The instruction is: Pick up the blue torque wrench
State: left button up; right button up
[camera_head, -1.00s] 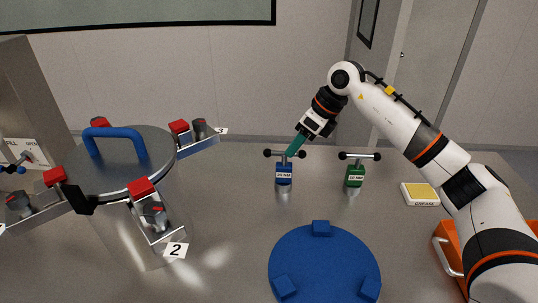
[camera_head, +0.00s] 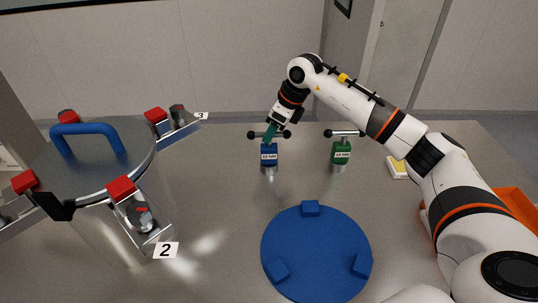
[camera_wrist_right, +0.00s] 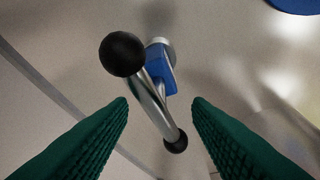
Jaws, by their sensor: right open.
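The blue torque wrench (camera_head: 269,156) stands upright on the table, with a T-handle bar ending in black balls and a label on its blue body. My right gripper (camera_head: 271,133) is at its handle from above. In the right wrist view the two green fingers of the gripper (camera_wrist_right: 160,108) are apart, with the wrench's metal bar (camera_wrist_right: 155,103) running between them and the blue body (camera_wrist_right: 156,76) beyond. I cannot tell whether either finger touches the bar. My left gripper is not in view.
A green torque wrench (camera_head: 341,153) stands to the right. A round blue plate (camera_head: 316,250) lies in front. The metal vessel with a blue-handled lid (camera_head: 90,165) and red-capped clamps stands at left. A yellow-topped grease box (camera_head: 397,167) and orange case (camera_head: 512,207) are at right.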

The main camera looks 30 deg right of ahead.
aim_at(269, 151)
jog(key=x, duration=0.3)
jog(key=shift+w+d+f, duration=0.1)
jog(key=shift+w+f, duration=0.05)
jog(key=shift+w, duration=0.05)
jog(key=shift+c, duration=0.4)
jog(key=c, duration=0.9)
grip_shut()
